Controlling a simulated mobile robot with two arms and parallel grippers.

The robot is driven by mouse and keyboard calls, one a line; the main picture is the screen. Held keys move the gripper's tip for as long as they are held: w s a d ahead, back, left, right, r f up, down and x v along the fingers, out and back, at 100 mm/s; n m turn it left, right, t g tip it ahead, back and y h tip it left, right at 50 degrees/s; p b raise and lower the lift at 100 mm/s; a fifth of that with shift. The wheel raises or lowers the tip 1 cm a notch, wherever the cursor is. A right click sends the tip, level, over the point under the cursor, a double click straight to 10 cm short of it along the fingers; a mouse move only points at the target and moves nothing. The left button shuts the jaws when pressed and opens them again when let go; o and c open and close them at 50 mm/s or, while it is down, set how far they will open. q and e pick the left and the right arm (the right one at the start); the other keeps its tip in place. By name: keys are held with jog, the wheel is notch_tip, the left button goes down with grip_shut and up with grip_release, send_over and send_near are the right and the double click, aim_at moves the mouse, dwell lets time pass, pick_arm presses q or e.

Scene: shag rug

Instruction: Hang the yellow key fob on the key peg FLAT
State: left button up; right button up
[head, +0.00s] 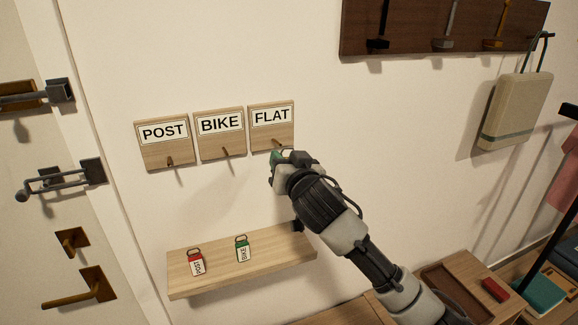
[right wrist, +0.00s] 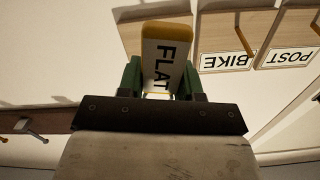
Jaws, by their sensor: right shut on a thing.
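My right gripper (head: 282,158) is shut on the yellow key fob (right wrist: 166,58), whose white face reads FLAT in the right wrist view. The fob sits between the green fingers; its ring cannot be made out. In the head view the gripper is just below the key peg FLAT (head: 277,143), a short peg on the wooden board (head: 285,133) labelled FLAT. The gripper mostly hides the fob there. I cannot tell whether the fob touches the peg. My left gripper is not in view.
The POST board (head: 165,155) and BIKE board (head: 221,150) hang left of FLAT, their pegs empty. A red POST fob (head: 196,263) and green BIKE fob (head: 242,250) lie on the shelf (head: 215,282) below. A dark hook rail (head: 420,25) and bag (head: 515,112) are at upper right.

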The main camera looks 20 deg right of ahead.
aim_at(271, 147)
jog(key=shift+w+a+f+b, duration=0.15)
jog(key=shift+w+b, duration=0.25)
jog(key=shift+w, duration=1.15)
jog(key=shift+w+d+f+b, duration=0.1)
jog(key=shift+w+b, duration=0.3)
jog(key=shift+w, duration=1.1)
jog(key=shift+w+a+f, duration=0.1)
jog(key=shift+w+f, duration=0.3)
jog(key=shift+w, duration=0.35)
jog(key=o, duration=1)
jog(key=shift+b, duration=0.3)
